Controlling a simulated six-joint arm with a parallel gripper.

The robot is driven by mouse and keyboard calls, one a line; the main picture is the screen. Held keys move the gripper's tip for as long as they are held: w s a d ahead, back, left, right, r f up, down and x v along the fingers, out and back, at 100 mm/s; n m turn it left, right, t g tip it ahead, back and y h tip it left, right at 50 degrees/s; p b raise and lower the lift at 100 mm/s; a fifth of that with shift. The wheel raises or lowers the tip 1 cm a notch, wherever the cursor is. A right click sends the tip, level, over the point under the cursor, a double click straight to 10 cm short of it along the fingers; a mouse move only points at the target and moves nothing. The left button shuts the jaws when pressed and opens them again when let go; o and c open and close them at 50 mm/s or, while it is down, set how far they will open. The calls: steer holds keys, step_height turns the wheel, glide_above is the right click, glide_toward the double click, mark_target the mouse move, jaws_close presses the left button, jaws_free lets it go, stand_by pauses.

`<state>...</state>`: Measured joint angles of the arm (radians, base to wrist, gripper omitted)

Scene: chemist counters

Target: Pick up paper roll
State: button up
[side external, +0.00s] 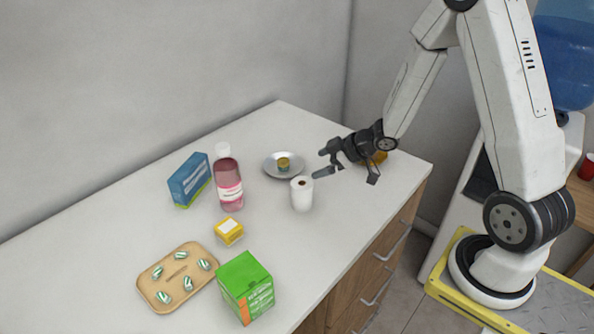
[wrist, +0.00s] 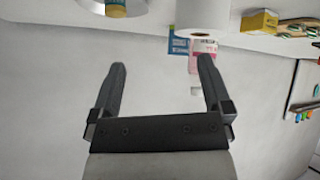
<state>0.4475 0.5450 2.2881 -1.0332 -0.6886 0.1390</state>
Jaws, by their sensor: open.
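The white paper roll (side external: 302,195) stands upright on the white counter, near its front edge. It also shows at the top of the wrist view (wrist: 203,16), beyond my fingertips and nearer the right one. My gripper (side external: 322,163) is open and empty, just to the right of the roll and slightly above it in the side view. In the wrist view my two fingers (wrist: 161,62) are spread wide with nothing between them. I cannot tell whether a fingertip touches the roll.
A metal dish (side external: 271,168) with a small can stands behind the roll. A pink bottle (side external: 228,186), blue box (side external: 189,181), yellow box (side external: 229,232), green box (side external: 246,284) and wooden tray (side external: 150,291) stand left. An orange item (side external: 379,157) sits behind my gripper.

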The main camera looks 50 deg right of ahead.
mark_target(304, 183)
steer(key=shift+s+a+f+n+y, duration=0.1)
steer(key=shift+s+f+n+y, duration=0.35)
steer(key=shift+y, duration=0.55)
steer(key=shift+s+a+f+n+y, duration=0.1)
steer(key=shift+s+f+n+y, duration=0.25)
steer(key=shift+s+y, duration=0.45)
steer(key=shift+s+f+n+y, duration=0.35)
steer(key=shift+n+y, duration=0.15)
steer(key=shift+y, duration=0.7)
steer(key=shift+x, duration=1.3)
steer(key=shift+w, duration=0.15)
steer(key=shift+x, duration=2.5)
steer(key=shift+w+r, duration=0.1)
steer(key=shift+r, duration=0.05)
